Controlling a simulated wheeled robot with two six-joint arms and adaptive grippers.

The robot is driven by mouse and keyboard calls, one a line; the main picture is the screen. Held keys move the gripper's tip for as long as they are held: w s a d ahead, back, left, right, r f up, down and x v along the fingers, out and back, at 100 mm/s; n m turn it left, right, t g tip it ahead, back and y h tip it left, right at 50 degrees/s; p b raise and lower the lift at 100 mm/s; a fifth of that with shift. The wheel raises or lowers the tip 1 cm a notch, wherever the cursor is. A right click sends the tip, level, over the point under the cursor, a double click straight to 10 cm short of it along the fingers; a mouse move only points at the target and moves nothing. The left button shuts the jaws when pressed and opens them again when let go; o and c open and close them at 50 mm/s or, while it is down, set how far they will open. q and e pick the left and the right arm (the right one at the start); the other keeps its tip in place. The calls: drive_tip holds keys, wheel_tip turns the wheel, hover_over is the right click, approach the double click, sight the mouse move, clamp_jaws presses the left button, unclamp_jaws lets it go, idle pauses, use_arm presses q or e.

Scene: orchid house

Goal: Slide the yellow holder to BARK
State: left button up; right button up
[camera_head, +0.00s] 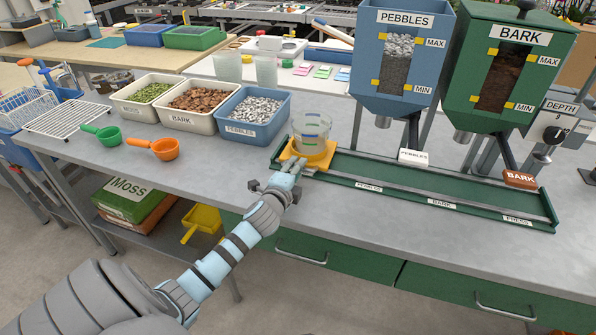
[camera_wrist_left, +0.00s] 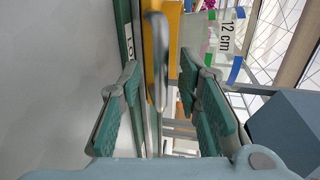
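The yellow holder (camera_head: 327,160) sits at the left end of the green rail (camera_head: 400,180), left of the rail's PEBBLES label (camera_head: 369,187). A clear pot (camera_head: 312,130) with coloured bands stands in it. The rail's BARK label (camera_head: 441,204) is farther right. My left gripper (camera_head: 292,167) is at the holder's near left side. In the left wrist view its fingers (camera_wrist_left: 160,80) are apart, with a grey metal handle (camera_wrist_left: 157,50) between their tips. The holder (camera_wrist_left: 174,45) shows just behind the handle. I cannot tell whether either finger touches it. My right gripper is not in view.
The blue PEBBLES hopper (camera_head: 397,60) and green BARK hopper (camera_head: 508,70) stand behind the rail, with a white lever plate (camera_head: 413,157) and an orange one (camera_head: 519,179) low over it. Several tubs, including the pebble tub (camera_head: 253,115), stand left. The rail right of the holder is clear.

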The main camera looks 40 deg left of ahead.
use_arm(q)
drive_tip(key=shift+x, duration=0.85)
drive_tip(key=shift+r, duration=0.1)
clamp_jaws()
